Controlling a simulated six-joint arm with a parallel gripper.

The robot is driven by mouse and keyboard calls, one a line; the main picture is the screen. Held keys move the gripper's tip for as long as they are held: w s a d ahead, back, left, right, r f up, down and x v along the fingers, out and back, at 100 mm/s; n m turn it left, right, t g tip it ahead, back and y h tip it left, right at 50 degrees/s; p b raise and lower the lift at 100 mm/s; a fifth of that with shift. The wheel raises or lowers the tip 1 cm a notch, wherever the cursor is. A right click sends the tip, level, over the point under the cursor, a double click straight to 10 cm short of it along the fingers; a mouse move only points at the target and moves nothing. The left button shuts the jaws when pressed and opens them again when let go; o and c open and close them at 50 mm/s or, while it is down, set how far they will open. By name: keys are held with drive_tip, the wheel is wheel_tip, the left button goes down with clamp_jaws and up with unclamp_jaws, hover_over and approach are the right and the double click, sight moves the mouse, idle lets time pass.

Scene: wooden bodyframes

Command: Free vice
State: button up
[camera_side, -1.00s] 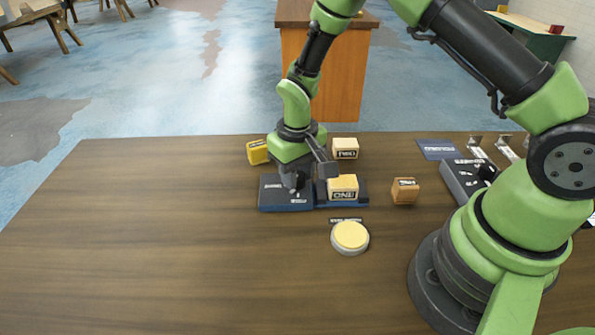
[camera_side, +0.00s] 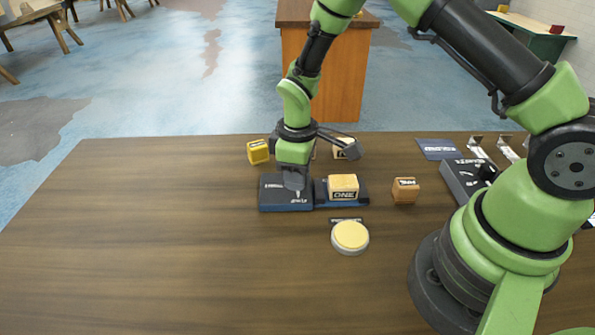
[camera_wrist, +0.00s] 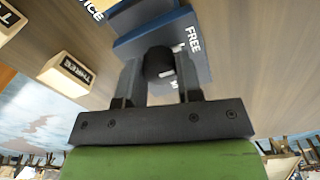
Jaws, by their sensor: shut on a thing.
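The vice's dark control box (camera_side: 272,197) sits on the table in the side view, joined on its right to a dark blue part (camera_side: 361,197). A wooden block marked ONE (camera_side: 343,186) sits on that part. My gripper (camera_side: 293,184) points down over the control box. In the wrist view my gripper (camera_wrist: 160,85) has its two fingers on either side of a round black knob (camera_wrist: 159,62) and is shut on it. The word FREE shows on the box (camera_wrist: 195,50) to the right of the knob. The block ONE is not clearly seen in the wrist view.
A yellow block (camera_side: 258,152) lies behind the box. A pale block (camera_side: 341,142) behind is partly hidden by my wrist camera. A brown block (camera_side: 405,191) stands right, and a round cream button (camera_side: 350,235) in front. The left table is clear.

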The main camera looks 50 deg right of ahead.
idle(0.5)
drive_tip(key=o, duration=0.9)
drive_tip(key=shift+o, duration=0.2)
wheel_tip(320, 180, up, 10)
drive_tip(key=s+r+m+t+y, duration=0.1)
drive_tip(key=s+r+m+t, duration=0.4)
drive_tip(key=r, duration=0.7)
drive_tip(key=s+r+m+t, duration=0.1)
drive_tip(key=s+r+m, duration=0.1)
drive_tip(key=s, duration=0.5)
drive_tip(key=s+r+m+t+y, duration=0.1)
drive_tip(key=s+r+m, duration=0.2)
drive_tip(key=s, duration=0.3)
drive_tip(key=shift+s+r, duration=0.25)
drive_tip(key=shift+s, duration=0.15)
